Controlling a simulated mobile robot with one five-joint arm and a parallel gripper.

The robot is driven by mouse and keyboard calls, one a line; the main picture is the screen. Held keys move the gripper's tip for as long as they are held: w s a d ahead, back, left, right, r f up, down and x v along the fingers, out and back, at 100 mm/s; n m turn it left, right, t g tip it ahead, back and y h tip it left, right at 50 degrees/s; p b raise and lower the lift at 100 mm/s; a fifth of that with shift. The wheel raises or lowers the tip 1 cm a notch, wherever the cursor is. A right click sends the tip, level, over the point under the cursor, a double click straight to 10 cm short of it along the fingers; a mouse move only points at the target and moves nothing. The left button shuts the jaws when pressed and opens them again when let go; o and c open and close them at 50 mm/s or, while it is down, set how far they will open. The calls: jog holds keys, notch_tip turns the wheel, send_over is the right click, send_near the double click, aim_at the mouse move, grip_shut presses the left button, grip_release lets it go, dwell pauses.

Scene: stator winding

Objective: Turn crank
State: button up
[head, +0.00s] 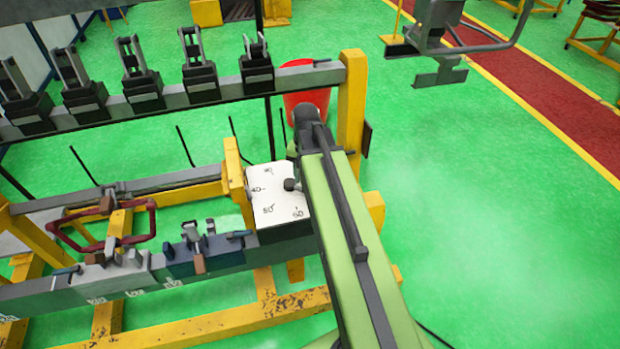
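No part is clearly recognisable as the crank. A red frame-like handle (105,235) sits at the left of the yellow bench, above a grey mount. A white box (277,205) with dark markings stands at the bench's right end. A small dark knob-like part (291,185) shows at the box's right edge, against my arm; I cannot tell what it belongs to. My green arm reaches up from the bottom to a dark joint beside the box and covers what lies behind it. My gripper's fingers do not show.
A grey rail (300,77) with several black clamps runs across the back, ending at a yellow post (351,105). A red bucket (309,97) stands behind it. Blue and grey fixtures (200,245) line the front beam. A grey metal fixture (437,40) hangs upper right. Green floor at right is clear.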

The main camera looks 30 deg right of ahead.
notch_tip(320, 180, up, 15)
jog(key=p, duration=1.4)
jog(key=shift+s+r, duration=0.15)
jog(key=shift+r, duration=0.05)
